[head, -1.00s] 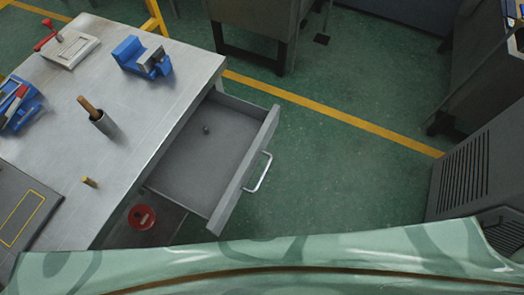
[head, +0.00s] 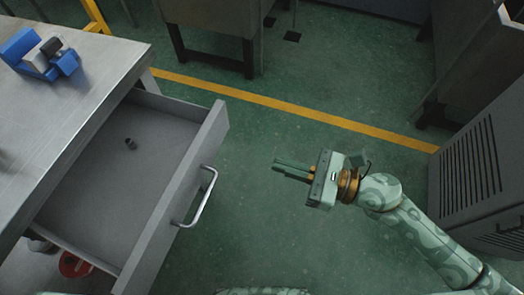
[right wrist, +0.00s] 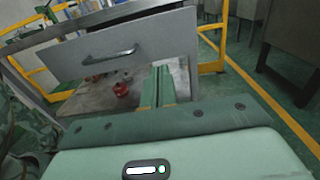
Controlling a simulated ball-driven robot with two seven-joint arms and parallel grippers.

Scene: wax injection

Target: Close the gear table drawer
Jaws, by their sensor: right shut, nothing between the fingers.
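The gear table (head: 100,60) stands at the left in the head view. My left gripper is not in view.
A blue vise (head: 40,55) sits on the tabletop. A red round object (head: 75,265) is below the drawer. A grey vented cabinet (head: 480,170) stands at the right. Green floor between the drawer and the cabinet is clear apart from my right arm.

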